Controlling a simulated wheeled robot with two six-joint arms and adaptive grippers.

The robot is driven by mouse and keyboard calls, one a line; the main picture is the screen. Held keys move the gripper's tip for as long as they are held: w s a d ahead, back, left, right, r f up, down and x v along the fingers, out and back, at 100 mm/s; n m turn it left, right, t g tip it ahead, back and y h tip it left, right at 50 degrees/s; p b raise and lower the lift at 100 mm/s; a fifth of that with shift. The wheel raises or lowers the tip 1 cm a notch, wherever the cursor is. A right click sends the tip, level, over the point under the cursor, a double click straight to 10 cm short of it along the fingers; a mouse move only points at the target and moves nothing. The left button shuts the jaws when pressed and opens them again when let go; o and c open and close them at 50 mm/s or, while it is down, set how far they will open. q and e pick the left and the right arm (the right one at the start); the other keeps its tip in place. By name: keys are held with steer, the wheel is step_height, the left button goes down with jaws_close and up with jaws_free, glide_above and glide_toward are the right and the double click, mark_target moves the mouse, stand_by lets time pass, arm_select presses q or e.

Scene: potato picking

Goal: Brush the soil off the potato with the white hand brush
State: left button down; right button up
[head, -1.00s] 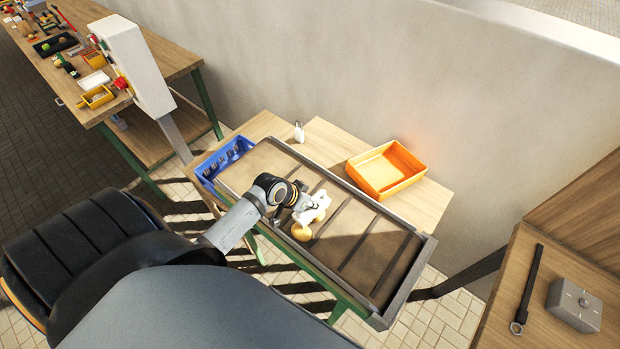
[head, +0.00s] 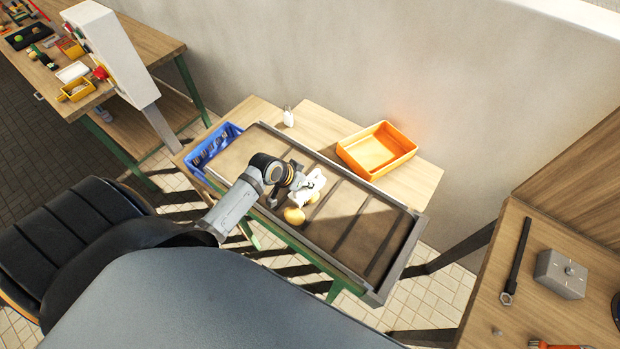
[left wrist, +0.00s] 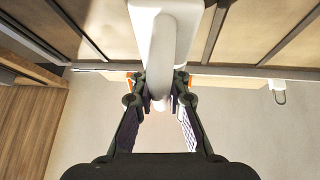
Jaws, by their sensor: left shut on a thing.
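A yellow-tan potato (head: 293,215) lies on the brown slatted belt (head: 345,222), close to its near edge. A second yellow-tan piece (head: 314,197) shows beside the white hand brush (head: 313,183). My left gripper (head: 299,188) is shut on the brush and holds it just beyond the potato. Whether the bristles touch anything is hidden. In the left wrist view, the white brush handle (left wrist: 163,55) sits between the fingers of my left gripper (left wrist: 161,95). The potato cannot be made out there. My right gripper is not in view.
A metal frame (head: 403,262) edges the belt. A workbench with a grey box (head: 561,273) stands at right.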

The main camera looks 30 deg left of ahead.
arm_select(q)
steer(key=shift+s+a+f, duration=0.1)
steer(key=shift+s+a, duration=0.1)
steer(key=shift+s, duration=0.4)
steer(key=shift+w, duration=0.1)
steer(key=shift+w, duration=0.1)
steer(key=shift+w+r, duration=0.1)
steer(key=shift+r, duration=3.5)
